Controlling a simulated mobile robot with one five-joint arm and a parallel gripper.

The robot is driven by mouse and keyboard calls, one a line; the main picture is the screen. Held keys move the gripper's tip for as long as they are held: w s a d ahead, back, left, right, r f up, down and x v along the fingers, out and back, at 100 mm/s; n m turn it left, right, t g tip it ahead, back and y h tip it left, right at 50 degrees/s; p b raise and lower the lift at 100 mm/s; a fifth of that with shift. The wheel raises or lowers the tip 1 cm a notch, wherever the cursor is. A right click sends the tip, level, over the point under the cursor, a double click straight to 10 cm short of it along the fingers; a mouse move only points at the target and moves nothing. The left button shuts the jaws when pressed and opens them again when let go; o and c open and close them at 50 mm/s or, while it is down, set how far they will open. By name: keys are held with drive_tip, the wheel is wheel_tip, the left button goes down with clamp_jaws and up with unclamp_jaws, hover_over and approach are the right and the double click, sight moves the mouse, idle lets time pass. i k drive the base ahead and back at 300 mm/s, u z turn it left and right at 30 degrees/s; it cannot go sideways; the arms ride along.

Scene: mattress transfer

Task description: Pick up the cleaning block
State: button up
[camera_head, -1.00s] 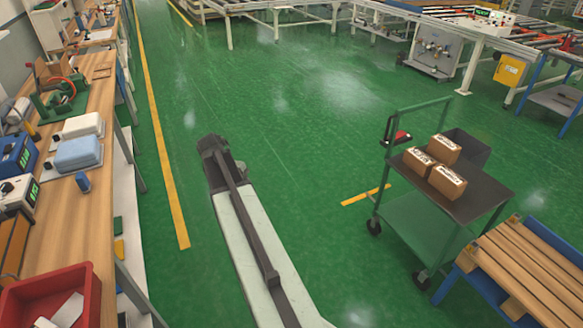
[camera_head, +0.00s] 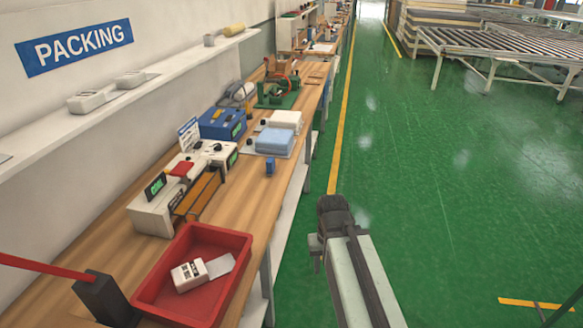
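No object is clearly marked as the cleaning block. A small dark blue block (camera_head: 270,167) stands on the packing bench near its front edge. Behind it, a light blue pad (camera_head: 274,140) lies on a pale board next to a white block (camera_head: 286,120). A white labelled block (camera_head: 189,274) lies in the red tray (camera_head: 243,272). My gripper (camera_head: 321,245) is at the far end of my arm, over the green floor to the right of the bench and apart from all of these. Its fingers are too small and dark to read.
The wooden bench (camera_head: 240,215) runs along the left wall, holding a blue device (camera_head: 222,124) and a white machine with a green display (camera_head: 155,212). A shelf (camera_head: 40,143) hangs above. The green floor to the right is open, with roller conveyors (camera_head: 500,45) at the back.

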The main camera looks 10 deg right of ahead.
sight(271, 163)
drive_tip(key=z, duration=1.2)
drive_tip(key=i, duration=4.2)
drive_tip(key=u, duration=5.25)
drive_tip(key=i, duration=0.8)
drive_tip(key=u, duration=0.1)
